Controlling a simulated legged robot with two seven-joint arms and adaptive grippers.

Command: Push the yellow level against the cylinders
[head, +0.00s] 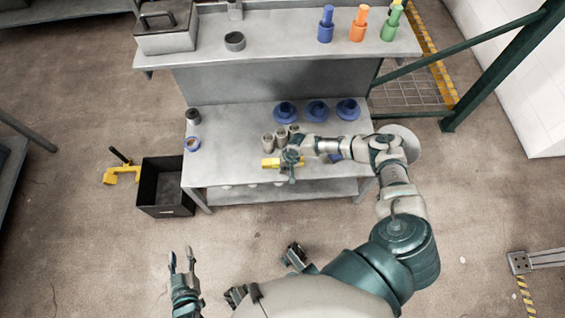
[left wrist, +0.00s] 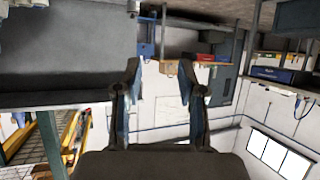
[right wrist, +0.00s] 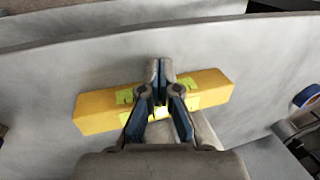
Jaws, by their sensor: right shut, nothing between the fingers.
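The yellow level (head: 270,163) lies on the grey table (head: 225,160) near its front edge. Several small grey cylinders (head: 267,142) stand just behind it; whether they touch it cannot be told. My right gripper (head: 291,160) is over the level's right part, its fingers closed together with nothing between them. In the right wrist view the level (right wrist: 205,92) runs across behind the gripper's fingertips (right wrist: 160,68), with green vials showing on it. My left gripper (head: 180,256) is open and empty, away from the table at the lower left. It also shows open in the left wrist view (left wrist: 168,80).
Blue round parts (head: 316,110) sit at the back of the table. A dark jar (head: 193,116) and a blue-white tape roll (head: 193,144) are at its left. A black bin (head: 165,187) stands on the floor left of the table. The table's left middle is clear.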

